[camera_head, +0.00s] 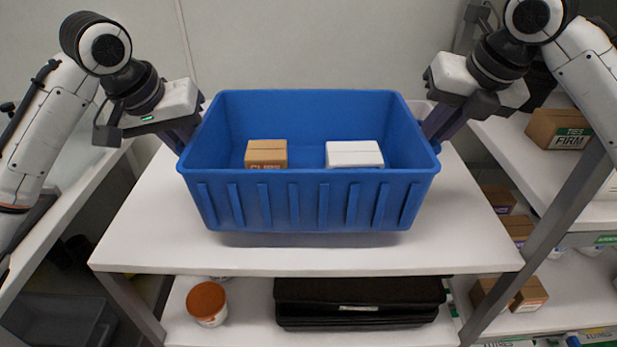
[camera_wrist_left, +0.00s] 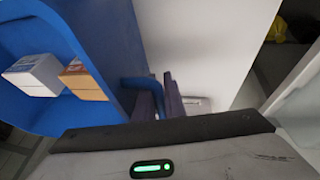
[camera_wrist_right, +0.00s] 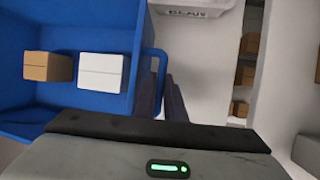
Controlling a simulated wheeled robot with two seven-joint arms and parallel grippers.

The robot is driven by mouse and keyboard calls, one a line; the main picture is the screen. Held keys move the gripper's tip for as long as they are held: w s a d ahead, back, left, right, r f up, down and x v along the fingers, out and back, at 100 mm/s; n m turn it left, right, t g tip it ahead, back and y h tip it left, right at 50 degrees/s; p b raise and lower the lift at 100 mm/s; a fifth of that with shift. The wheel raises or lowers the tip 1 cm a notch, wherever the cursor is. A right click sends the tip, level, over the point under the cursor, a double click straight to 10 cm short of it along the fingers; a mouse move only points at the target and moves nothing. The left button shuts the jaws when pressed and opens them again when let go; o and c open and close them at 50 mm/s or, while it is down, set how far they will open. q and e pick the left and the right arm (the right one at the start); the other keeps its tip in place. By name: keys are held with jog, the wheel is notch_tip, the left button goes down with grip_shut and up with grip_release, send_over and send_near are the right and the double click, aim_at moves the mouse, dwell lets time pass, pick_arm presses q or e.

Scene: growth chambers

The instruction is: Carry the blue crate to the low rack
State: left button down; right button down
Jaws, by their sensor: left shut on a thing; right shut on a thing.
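The blue crate (camera_head: 310,205) is upright in the middle of the head view, above a white shelf top (camera_head: 150,235). A dark band shows under it; it seems to hang slightly above the surface. Inside are a brown box (camera_head: 266,153) and a white box (camera_head: 354,154). My left gripper (camera_head: 184,140) is shut on the crate's left handle, a blue loop in the left wrist view (camera_wrist_left: 140,84). My right gripper (camera_head: 431,132) is shut on the right handle, which shows in the right wrist view (camera_wrist_right: 160,60). The fingertips are partly hidden in the head view.
Below the white top, a lower shelf holds an orange-lidded tub (camera_head: 207,302) and black stacked trays (camera_head: 358,302). Racks with boxes (camera_head: 558,129) stand at the right; another white shelf (camera_head: 70,210) is at the left. I cannot tell which is the low rack.

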aim_at(177, 153)
pick_arm(q)
jog(key=shift+a+f, duration=0.1)
jog(key=shift+f, duration=0.05)
pick_arm(e)
jog(key=shift+f, duration=0.15)
